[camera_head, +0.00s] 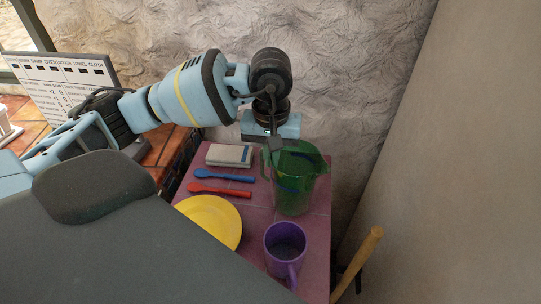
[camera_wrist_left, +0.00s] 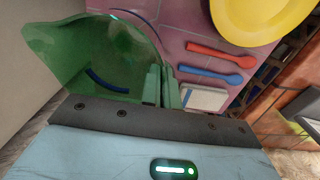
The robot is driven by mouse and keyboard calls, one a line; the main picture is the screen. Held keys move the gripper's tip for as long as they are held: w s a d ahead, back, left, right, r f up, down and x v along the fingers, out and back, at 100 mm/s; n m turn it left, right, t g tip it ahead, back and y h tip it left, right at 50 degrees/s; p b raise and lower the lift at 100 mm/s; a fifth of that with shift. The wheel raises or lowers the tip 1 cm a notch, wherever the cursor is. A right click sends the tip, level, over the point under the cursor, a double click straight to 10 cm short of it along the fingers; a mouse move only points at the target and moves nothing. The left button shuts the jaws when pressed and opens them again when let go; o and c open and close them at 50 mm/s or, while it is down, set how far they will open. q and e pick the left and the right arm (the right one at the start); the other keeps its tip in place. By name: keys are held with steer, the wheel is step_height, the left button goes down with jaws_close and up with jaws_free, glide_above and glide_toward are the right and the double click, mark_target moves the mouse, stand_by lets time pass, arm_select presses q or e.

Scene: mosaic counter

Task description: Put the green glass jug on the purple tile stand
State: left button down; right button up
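The green glass jug (camera_head: 298,185) is upright over the back right part of the purple tile stand (camera_head: 257,212). Its base looks to be on the tiles, though a small gap cannot be ruled out. My left gripper (camera_head: 271,150) points down at the jug's left rim. In the left wrist view the fingers (camera_wrist_left: 162,86) are close together at the wall of the jug (camera_wrist_left: 95,55), one looking green-tinted through the glass, so they appear shut on the wall. The tile stand also shows there (camera_wrist_left: 185,22). My right gripper is not in view.
On the stand are a purple mug (camera_head: 285,243), a yellow plate (camera_head: 214,222), a red spoon (camera_head: 219,189), a blue spoon (camera_head: 224,175) and a folded cloth (camera_head: 228,155). A wooden handle (camera_head: 357,264) rises beside the right edge. A rough wall is behind.

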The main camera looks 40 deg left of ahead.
arm_select(q)
steer(key=shift+f, duration=0.25)
steer(key=shift+f, duration=0.15)
steer(key=c, duration=1.7)
jaws_free()
step_height(320, 180, up, 12)
steer(key=shift+r, duration=0.25)
steer(key=shift+s+f, duration=0.1)
steer(key=shift+f, duration=0.05)
